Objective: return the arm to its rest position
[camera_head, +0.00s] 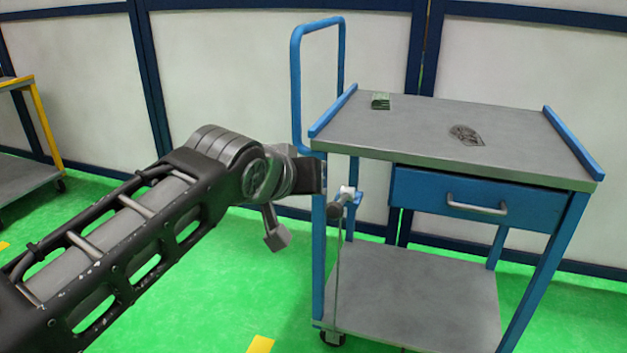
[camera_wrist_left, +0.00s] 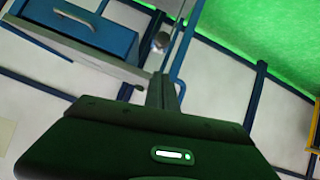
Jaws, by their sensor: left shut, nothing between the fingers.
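My left arm (camera_head: 110,240) comes in from the left in the head view, with its wrist (camera_head: 265,175) beside the left end of a blue and grey cart. In the left wrist view my left gripper (camera_wrist_left: 163,88) is shut and empty, its narrow fingers together above the dark gripper body. In the head view the fingertips are too small to make out. My right gripper is in neither view.
The cart's grey top (camera_head: 430,118) carries a small green stack (camera_head: 380,101) and a dark flat part (camera_head: 466,135). Its blue drawer (camera_head: 475,205) is shut. A thin rod (camera_head: 338,270) hangs by its left leg. A yellow-edged cart (camera_head: 45,125) stands far left.

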